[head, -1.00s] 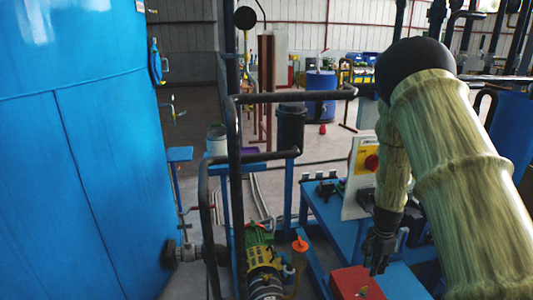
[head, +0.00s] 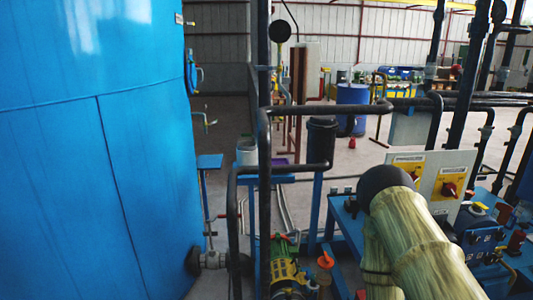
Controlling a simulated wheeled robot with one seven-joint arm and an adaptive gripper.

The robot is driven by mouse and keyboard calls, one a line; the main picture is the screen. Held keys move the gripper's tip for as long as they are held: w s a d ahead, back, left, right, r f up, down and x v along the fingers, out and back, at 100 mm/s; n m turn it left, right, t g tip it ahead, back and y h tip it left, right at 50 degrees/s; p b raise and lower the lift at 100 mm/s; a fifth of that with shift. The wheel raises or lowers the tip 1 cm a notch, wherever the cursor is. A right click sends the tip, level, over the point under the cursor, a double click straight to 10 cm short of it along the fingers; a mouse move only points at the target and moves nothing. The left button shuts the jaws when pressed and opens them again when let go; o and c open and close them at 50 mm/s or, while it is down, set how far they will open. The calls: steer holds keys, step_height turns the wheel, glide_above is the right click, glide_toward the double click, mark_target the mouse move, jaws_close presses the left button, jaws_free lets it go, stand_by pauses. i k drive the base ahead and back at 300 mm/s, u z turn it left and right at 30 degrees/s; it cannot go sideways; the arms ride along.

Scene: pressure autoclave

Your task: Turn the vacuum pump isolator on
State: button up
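Two isolator switches with red knobs on yellow plates sit on a pale panel at the right. The left isolator (head: 410,174) is partly covered by my arm's dark joint. The right isolator (head: 449,189) is in clear view. I cannot read their labels, so I cannot tell which is the vacuum pump's, nor their on or off positions for certain. My arm, in pale streaked covering, rises from the bottom edge in front of the panel's lower left. My gripper is not in view.
A large blue tank (head: 90,150) fills the left. Black pipework (head: 265,150) stands upright in the middle, with a green and yellow pump (head: 287,275) at its foot. A blue bench (head: 345,222) carries dark blue equipment (head: 480,230) right of my arm.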

mark_target(449, 189)
steer(key=z, duration=1.05)
steer(key=k, duration=0.65)
steer(key=z, duration=0.45)
steer(key=i, duration=1.45)
steer(key=u, duration=0.45)
